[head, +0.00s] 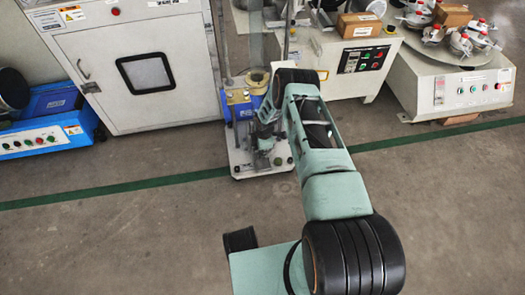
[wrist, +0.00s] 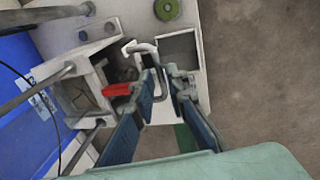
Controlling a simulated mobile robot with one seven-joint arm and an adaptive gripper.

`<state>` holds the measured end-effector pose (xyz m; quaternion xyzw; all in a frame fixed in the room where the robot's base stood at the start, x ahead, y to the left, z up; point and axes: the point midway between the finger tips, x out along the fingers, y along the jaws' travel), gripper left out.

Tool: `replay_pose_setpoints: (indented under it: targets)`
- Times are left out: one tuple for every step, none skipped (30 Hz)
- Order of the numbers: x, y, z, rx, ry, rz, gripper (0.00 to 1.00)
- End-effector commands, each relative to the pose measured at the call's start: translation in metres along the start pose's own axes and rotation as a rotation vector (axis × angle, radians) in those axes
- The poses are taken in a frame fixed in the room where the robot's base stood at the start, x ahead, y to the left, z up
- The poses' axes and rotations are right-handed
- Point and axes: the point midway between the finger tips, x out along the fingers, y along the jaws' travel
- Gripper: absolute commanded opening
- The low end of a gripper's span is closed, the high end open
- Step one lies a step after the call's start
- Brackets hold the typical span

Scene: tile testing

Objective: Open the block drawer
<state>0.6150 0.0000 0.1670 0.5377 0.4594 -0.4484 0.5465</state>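The block drawer seems to be part of the small grey apparatus on a white base plate, seen in the wrist view. A thin bent metal handle (wrist: 141,47) shows there beside a square open compartment (wrist: 178,48); I cannot tell for sure which part is the drawer. My gripper (wrist: 166,77) is open, with its two dark blue-grey fingers apart. The lower end of the handle passes between or just behind the fingertips; contact cannot be told.
A red part (wrist: 117,90) and metal rods sit left of the fingers. A green knob (wrist: 167,9) is at the top. The white cabinet (head: 190,65) and a machine with cartons (head: 350,60) stand near the apparatus. The floor in front is clear.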

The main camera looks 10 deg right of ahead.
Motion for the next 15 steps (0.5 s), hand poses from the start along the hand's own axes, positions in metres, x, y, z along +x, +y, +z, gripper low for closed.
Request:
replay_pose_setpoints:
  targets:
    - [-0.0002,0.0,0.0,0.0,0.0,0.0,0.12]
    - [-0.0002,0.0,0.0,0.0,0.0,0.0,0.09]
    - [-0.0002,-0.0001,0.0,0.0,0.0,0.0,0.05]
    - [-0.0003,0.0,0.0,0.0,0.0,0.0,0.01]
    - [-0.0003,0.0,0.0,0.0,0.0,0.0,0.0]
    - [-0.0003,0.0,0.0,0.0,0.0,0.0,0.0]
    - [-0.0003,-0.0001,0.0,0.0,0.0,0.0,0.0]
    - [-0.0002,-0.0001,0.0,0.0,0.0,0.0,0.0]
    - [-0.0002,-0.0001,0.0,0.0,0.0,0.0,0.0]
    - [-0.0002,-0.0001,0.0,0.0,0.0,0.0,0.0]
    - [-0.0001,-0.0001,0.0,0.0,0.0,0.0,0.0]
    - [0.0,-0.0002,0.0001,0.0,0.0,0.0,0.0]
    - [0.0,-0.0002,0.0001,0.0,0.0,0.0,0.0]
    - [0.0001,-0.0004,0.0001,0.0,0.0,0.0,0.0]
    - [0.0002,-0.0005,0.0001,0.0,0.0,-0.001,0.0]
